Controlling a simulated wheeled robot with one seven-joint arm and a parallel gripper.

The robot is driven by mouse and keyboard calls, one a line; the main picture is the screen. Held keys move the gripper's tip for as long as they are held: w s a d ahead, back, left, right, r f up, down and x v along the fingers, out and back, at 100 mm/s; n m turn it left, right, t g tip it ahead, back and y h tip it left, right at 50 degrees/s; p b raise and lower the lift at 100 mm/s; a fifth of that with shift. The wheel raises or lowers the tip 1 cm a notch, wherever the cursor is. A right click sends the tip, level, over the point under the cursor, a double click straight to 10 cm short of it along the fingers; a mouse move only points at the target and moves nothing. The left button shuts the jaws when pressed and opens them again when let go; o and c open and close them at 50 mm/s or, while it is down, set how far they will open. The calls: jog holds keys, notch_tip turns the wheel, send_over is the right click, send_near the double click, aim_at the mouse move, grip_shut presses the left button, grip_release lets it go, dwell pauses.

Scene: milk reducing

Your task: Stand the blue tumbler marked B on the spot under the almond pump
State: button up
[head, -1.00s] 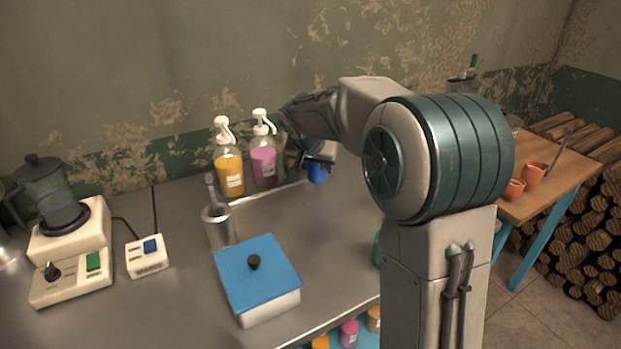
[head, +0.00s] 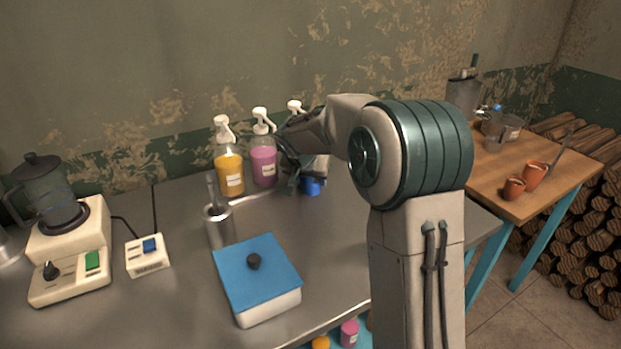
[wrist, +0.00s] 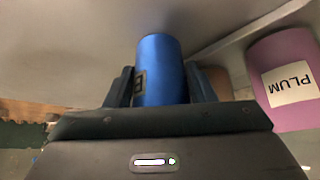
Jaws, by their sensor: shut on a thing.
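The blue tumbler (head: 312,187) is between the fingers of my gripper (head: 299,180), beside the pump bottles at the back of the bench. In the wrist view the tumbler (wrist: 161,70) shows between both fingers (wrist: 157,88), with part of a dark-edged letter label on its side. I cannot tell whether its base touches the bench. A third white pump head (head: 295,107) shows behind my arm; its bottle is mostly hidden and no almond label is readable. The spot under it is hidden.
A yellow pump bottle (head: 229,174) and a purple one (head: 263,166) stand left of my gripper. The purple bottle (wrist: 288,85), labelled PLUM, is close in the wrist view. A metal cup (head: 219,226) and blue-lidded box (head: 258,275) stand nearer; the bench right of them looks clear.

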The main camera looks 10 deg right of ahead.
jog(key=o, duration=1.2)
jog(key=shift+r+p, duration=0.2)
jog(key=shift+p, duration=0.2)
jog(key=v, duration=1.2)
jog(key=s+d+f+n+g+y, duration=0.1)
jog(key=s+f, duration=0.2)
jog(key=s, duration=0.7)
jog(key=s+d+f+n+g+y, duration=0.1)
jog(key=s+f+n, duration=0.1)
jog(key=s, duration=0.8)
jog(key=s+d+f+n+g+y, duration=0.1)
jog(key=s+f, duration=0.3)
jog(key=s, duration=0.6)
jog(key=shift+s+d+f+n+g, duration=0.3)
jog(key=shift+n+g, duration=0.1)
jog(key=shift+n, duration=0.3)
